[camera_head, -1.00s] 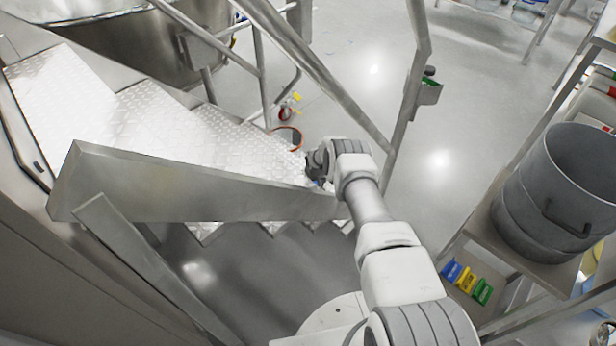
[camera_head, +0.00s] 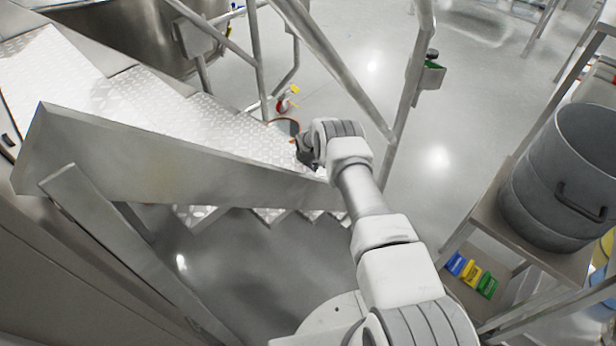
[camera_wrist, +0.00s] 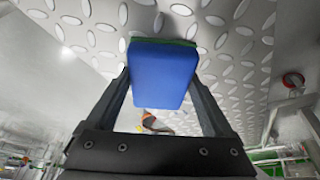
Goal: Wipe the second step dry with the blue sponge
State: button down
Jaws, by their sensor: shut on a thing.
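The blue sponge (camera_wrist: 160,72) is in the wrist view, between the two fingers of my gripper (camera_wrist: 160,85), which is shut on it. A green layer shows along the sponge's far edge. Beyond it lies the diamond-plate surface of a step (camera_wrist: 225,40); I cannot tell whether the sponge touches it. In the head view my gripper (camera_head: 308,158) is at the lower end of the metal stairs (camera_head: 185,115), behind the stair's side plate (camera_head: 170,165). The sponge is hidden there by my wrist. Which step is the second, and any wetness, I cannot tell.
Handrails (camera_head: 330,70) rise beyond the stairs. A grey drum (camera_head: 560,180) stands on a table at the right, with blue, yellow and green items (camera_head: 470,274) on a lower shelf. Floor between stairs and table is clear.

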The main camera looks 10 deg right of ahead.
jog(key=shift+w+a, duration=0.1)
jog(key=shift+w, duration=0.05)
jog(key=b, duration=0.1)
jog(key=w+b, duration=0.1)
jog(key=b, duration=0.1)
jog(key=shift+w+a+f, duration=0.15)
jog(key=shift+a+f, duration=0.1)
jog(key=shift+a, duration=0.15)
jog(key=w+a+b, duration=0.1)
jog(key=b, duration=0.3)
jog(key=shift+w, duration=0.25)
jog(key=shift+w+a+r+b, duration=0.1)
jog(key=shift+w+a+b, duration=0.15)
jog(key=shift+b, duration=0.15)
jog(key=w+a+b, duration=0.1)
jog(key=b, duration=0.1)
jog(key=shift+w+b, duration=0.25)
jog(key=shift+b, duration=0.15)
jog(key=shift+w+a, duration=0.2)
jog(key=shift+w+a+r, duration=0.1)
jog(key=shift+w+a, duration=0.4)
jog(key=shift+w, duration=0.15)
jog(key=shift+s+p, duration=0.1)
jog(key=shift+p, duration=0.3)
